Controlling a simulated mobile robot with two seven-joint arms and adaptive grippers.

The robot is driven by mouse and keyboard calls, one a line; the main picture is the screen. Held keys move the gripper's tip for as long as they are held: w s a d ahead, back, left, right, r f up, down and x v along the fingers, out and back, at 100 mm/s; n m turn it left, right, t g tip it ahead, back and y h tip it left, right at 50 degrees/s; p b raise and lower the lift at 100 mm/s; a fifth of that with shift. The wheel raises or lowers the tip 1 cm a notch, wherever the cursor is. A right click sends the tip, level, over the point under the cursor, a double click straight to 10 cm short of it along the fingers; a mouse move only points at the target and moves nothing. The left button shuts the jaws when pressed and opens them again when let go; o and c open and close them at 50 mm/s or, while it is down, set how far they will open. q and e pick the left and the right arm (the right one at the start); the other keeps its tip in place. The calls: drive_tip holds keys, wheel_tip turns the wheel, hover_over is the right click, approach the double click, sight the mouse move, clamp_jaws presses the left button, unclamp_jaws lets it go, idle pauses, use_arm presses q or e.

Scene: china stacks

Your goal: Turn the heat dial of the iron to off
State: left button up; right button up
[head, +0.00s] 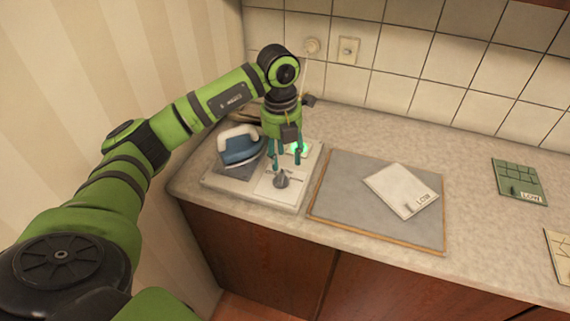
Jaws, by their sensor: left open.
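The iron (240,148), blue with a white handle, stands on the left part of a pale board (247,197) on the counter. A dark grey dial (281,180) sits on a light plate at the board's front right. A small green light glows on the board behind it. My left gripper (287,165) points down over the board, open, its fingers just behind and above the dial. I cannot tell whether a finger touches it. The dial's setting is too small to read. My right gripper is not in view.
A green card (518,178) lies farther right, with a cream card (562,250) at the edge. A tiled wall with a socket (348,50) stands behind.

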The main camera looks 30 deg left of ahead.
sight(279, 175)
use_arm(q)
drive_tip(key=shift+a+r+y, duration=0.2)
drive_tip(key=shift+a+y, duration=0.1)
drive_tip(key=shift+a, duration=0.4)
drive_tip(key=shift+s+f, duration=0.15)
drive_tip(key=shift+f, duration=0.15)
wheel_tip(279, 175, down, 5)
drive_tip(key=shift+s+r+p, duration=0.1)
drive_tip(key=shift+p, duration=1)
drive_tip(key=shift+f, duration=0.75)
clamp_jaws()
